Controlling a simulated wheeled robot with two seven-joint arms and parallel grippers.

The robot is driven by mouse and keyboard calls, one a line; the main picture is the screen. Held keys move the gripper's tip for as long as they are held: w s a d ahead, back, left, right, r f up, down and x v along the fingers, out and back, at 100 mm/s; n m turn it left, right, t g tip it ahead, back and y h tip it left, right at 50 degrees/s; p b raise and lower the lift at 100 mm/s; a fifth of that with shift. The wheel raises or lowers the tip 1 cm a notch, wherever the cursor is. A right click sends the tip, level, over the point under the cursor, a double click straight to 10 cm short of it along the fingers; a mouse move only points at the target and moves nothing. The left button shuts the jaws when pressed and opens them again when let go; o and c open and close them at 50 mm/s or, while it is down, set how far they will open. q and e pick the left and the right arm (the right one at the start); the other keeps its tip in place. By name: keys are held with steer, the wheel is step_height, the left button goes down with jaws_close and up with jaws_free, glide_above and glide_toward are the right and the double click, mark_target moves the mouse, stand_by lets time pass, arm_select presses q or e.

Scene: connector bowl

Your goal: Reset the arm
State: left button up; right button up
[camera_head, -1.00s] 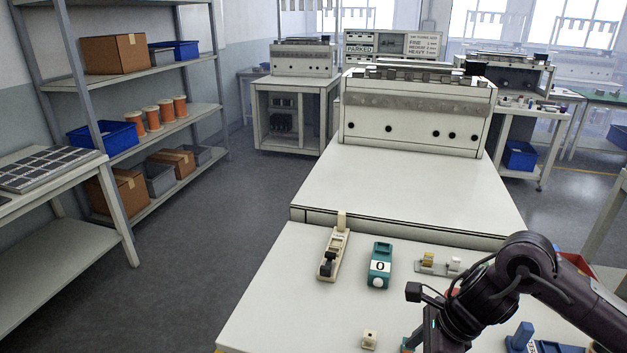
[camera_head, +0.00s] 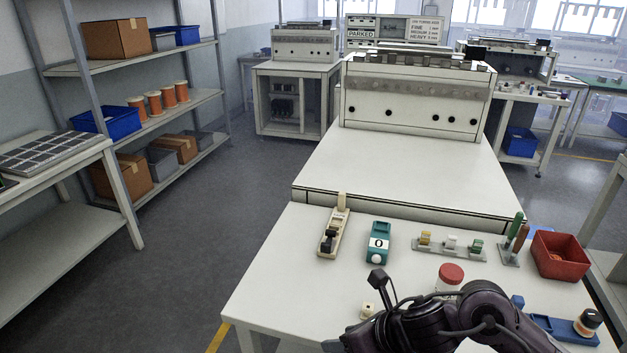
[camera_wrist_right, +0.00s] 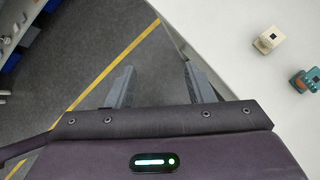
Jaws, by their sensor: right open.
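My right arm (camera_head: 430,325) comes in from the lower right of the head view, low over the front of the white table. Its gripper lies at the bottom edge there and is mostly cut off. In the right wrist view the right gripper (camera_wrist_right: 158,84) is open, its two grey fingers wide apart with nothing between them. It is over the floor beside the table's edge. A small beige block (camera_wrist_right: 268,40) and part of a teal device (camera_wrist_right: 306,80) are on the table to its right. My left gripper is not in view.
The table's front left is clear.

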steer(key=s+d+f+n+g+h, duration=0.15)
steer(key=s+d+n, duration=0.35)
steer(key=n, duration=0.5)
steer(key=s+d+f+n+h, duration=0.3)
steer(key=s+d+n, duration=0.1)
steer(key=n, duration=0.7)
steer(key=s+d+f+n+h, duration=0.2)
steer(key=s+d+n, duration=0.3)
steer(key=n, duration=0.5)
step_height(320, 180, down, 28)
steer(key=s+g, duration=0.1)
steer(key=s+d+f+g, duration=0.1)
steer(key=s+d+f, duration=0.2)
steer(key=s+f, duration=1.6)
steer(key=shift+s+f+n, duration=0.2)
steer(key=shift+s+n, duration=0.1)
steer(key=shift+s, duration=0.4)
